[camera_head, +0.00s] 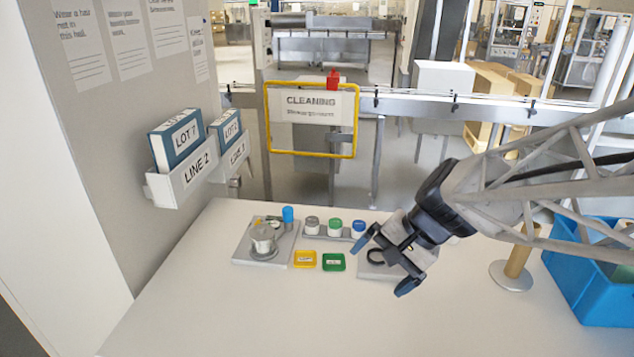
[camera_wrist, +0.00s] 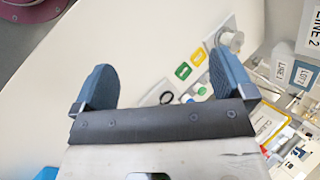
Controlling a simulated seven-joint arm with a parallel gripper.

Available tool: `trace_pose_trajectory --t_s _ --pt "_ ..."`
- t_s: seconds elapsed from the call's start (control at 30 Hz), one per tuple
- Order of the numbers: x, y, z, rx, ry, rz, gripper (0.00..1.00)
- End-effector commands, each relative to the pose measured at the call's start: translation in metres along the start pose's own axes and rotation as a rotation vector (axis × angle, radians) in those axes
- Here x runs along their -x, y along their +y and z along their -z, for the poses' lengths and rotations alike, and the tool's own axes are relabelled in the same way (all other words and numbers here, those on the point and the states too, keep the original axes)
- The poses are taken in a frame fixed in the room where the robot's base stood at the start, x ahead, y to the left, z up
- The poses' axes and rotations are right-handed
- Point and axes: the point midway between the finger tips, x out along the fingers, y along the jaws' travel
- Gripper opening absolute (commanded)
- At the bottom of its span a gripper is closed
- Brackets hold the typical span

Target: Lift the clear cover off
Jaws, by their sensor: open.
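A grey, partly see-through round piece (camera_head: 263,238) stands on a grey square base (camera_head: 285,246) at the left of the table's back part. It may be the clear cover, but it is too small to tell cover from what is under it. It also shows small in the wrist view (camera_wrist: 232,40), near the top right. My gripper (camera_head: 386,264) is open and empty, tilted above the table to the right of this piece and well apart from it.
A yellow dish (camera_head: 305,259) and a green dish (camera_head: 334,262) lie right of the base. Behind them stand lidded jars (camera_head: 335,228) in a grey holder and a blue-topped item (camera_head: 288,214). A blue bin (camera_head: 603,290) and a brown post (camera_head: 517,262) are at the right. The front table is clear.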

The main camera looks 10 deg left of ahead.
Motion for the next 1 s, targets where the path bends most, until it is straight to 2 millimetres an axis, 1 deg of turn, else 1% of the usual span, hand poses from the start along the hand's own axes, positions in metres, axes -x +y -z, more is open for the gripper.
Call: trace_pose_trajectory --t_s 0.03,0.2,0.37,0.5,0.67,0.8,0.97,1.0 --pt "-0.011 -0.012 0.008 -0.037 -0.034 0.035 1.00" --pt "-0.043 -0.053 0.033 -0.173 -0.134 0.161 1.00" --pt "-0.075 -0.089 0.058 -0.306 -0.225 0.276 1.00" --pt "-0.105 -0.118 0.081 -0.427 -0.299 0.371 1.00" --pt "-0.142 -0.147 0.110 -0.570 -0.378 0.478 1.00" --pt "-0.177 -0.168 0.135 -0.695 -0.441 0.569 1.00" --pt "-0.219 -0.187 0.165 -0.841 -0.504 0.672 1.00" --pt "-0.231 -0.189 0.173 -0.879 -0.518 0.696 1.00"
